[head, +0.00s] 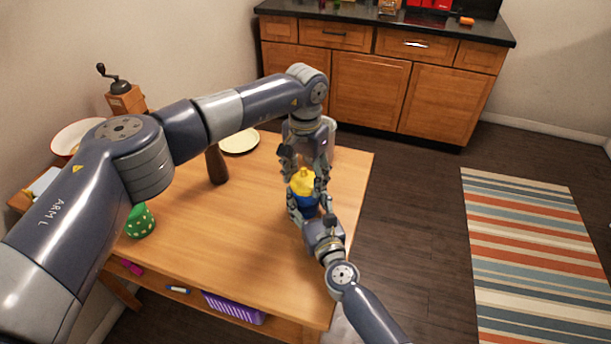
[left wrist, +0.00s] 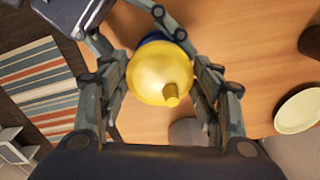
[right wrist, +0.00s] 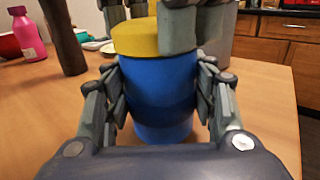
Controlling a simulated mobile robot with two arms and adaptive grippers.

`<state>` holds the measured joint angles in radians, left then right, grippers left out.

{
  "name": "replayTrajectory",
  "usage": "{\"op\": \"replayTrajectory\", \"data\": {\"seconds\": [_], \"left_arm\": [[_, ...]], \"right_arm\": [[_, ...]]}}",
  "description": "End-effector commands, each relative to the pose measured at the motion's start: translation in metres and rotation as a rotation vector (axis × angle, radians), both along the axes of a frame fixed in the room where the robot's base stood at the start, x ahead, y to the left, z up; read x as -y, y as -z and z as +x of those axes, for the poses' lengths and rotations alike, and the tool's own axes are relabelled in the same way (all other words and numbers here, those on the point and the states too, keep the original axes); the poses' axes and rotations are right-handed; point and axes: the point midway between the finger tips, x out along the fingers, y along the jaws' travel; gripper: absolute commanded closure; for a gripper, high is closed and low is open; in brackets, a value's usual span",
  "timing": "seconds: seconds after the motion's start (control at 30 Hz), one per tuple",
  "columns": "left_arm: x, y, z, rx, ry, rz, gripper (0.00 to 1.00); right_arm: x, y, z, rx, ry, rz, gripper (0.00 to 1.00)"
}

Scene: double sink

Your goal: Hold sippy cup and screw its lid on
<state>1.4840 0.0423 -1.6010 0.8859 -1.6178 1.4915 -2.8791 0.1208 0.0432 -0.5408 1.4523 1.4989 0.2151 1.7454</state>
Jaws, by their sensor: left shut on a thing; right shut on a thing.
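The blue sippy cup (right wrist: 160,95) stands upright on the wooden table, near its right edge in the head view (head: 307,202). Its yellow lid (right wrist: 137,37) with a spout sits on top of the cup, with no clear gap between them. I cannot tell whether it is threaded tight. My left gripper (left wrist: 160,78) reaches down from above, shut on the yellow lid (head: 303,182), fingers on both sides. My right gripper (right wrist: 160,88) comes in from the front, low, shut on the blue body. The left fingers partly hide the lid in the right wrist view.
On the table (head: 260,225) stand a dark brown bottle-like thing (head: 216,165), a pale plate (head: 240,142) and a green dotted cup (head: 140,220) to the left. A grey container (head: 329,135) is close behind my left gripper. The table front is clear.

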Motion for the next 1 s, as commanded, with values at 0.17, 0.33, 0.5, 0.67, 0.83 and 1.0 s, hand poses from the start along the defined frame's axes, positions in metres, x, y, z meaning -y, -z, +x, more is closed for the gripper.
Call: {"op": "replayTrajectory", "data": {"seconds": [0.17, 0.33, 0.5, 0.67, 0.83, 1.0], "left_arm": [[-0.0002, -0.0007, -0.0001, 0.001, 0.126, -0.001, 0.57], [0.0, -0.0007, -0.0004, -0.001, 0.136, -0.001, 0.57], [0.0001, -0.0007, -0.0004, -0.001, 0.134, -0.001, 0.33], [0.0, -0.0005, -0.0004, -0.001, 0.134, -0.001, 0.22], [-0.0002, -0.0002, -0.0003, -0.001, 0.133, -0.001, 0.22], [-0.0002, -0.0049, 0.0003, 0.001, 0.132, -0.001, 0.22]], "right_arm": [[0.0003, 0.0012, -0.0001, -0.002, 0.0, -0.001, 1.0], [0.0004, 0.0013, -0.0001, -0.002, 0.0, -0.001, 1.0], [0.0006, 0.0015, -0.0001, -0.003, 0.001, -0.001, 1.0], [0.0006, 0.0015, -0.0001, -0.003, 0.001, -0.001, 1.0], [0.0005, 0.0014, -0.0002, -0.002, 0.001, -0.001, 1.0], [0.0004, 0.0012, -0.0002, -0.002, 0.0, -0.001, 1.0]]}}
